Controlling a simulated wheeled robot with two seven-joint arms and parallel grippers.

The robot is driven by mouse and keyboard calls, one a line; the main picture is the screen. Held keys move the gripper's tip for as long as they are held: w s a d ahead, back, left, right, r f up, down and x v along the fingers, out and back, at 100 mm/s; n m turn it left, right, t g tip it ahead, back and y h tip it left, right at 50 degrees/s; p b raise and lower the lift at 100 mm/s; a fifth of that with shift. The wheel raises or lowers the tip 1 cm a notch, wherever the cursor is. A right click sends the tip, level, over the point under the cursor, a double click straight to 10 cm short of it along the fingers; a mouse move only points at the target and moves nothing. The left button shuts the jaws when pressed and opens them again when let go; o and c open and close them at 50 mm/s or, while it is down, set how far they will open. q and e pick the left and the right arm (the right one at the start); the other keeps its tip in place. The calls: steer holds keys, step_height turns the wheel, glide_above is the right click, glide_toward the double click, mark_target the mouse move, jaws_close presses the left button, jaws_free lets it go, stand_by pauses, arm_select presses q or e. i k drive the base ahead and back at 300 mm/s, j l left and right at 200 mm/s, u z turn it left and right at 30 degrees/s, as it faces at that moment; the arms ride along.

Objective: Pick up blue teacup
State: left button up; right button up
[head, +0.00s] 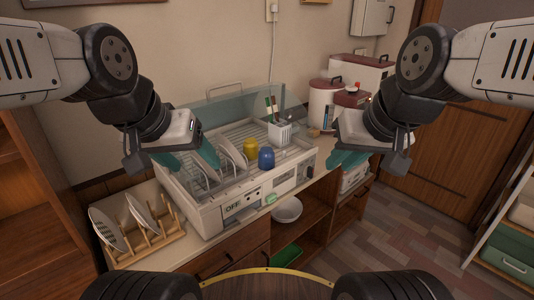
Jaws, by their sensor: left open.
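The blue teacup (266,157) stands in the open dish dryer (205,218), near the front of its rack. A yellow cup (250,148) stands close beside it on the left. My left gripper (192,160) is open over the left part of the dryer, left of both cups and apart from the blue teacup. White plates (232,155) in the rack lie between this gripper and the cups. My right gripper (347,160) hangs to the right of the dryer, away from the teacup; whether its teal fingers are apart is unclear.
A white utensil holder (280,132) stands behind the cups. The clear dryer cover (235,108) is raised at the back. A wooden plate rack (150,241) stands left of the dryer. Red-and-white canisters (325,103) stand at the right. A white bowl (287,209) sits on a lower shelf.

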mark_target(266, 156)
steer(key=z, duration=4.2)
steer(key=u, duration=4.05)
steer(key=i+j+z, duration=0.35)
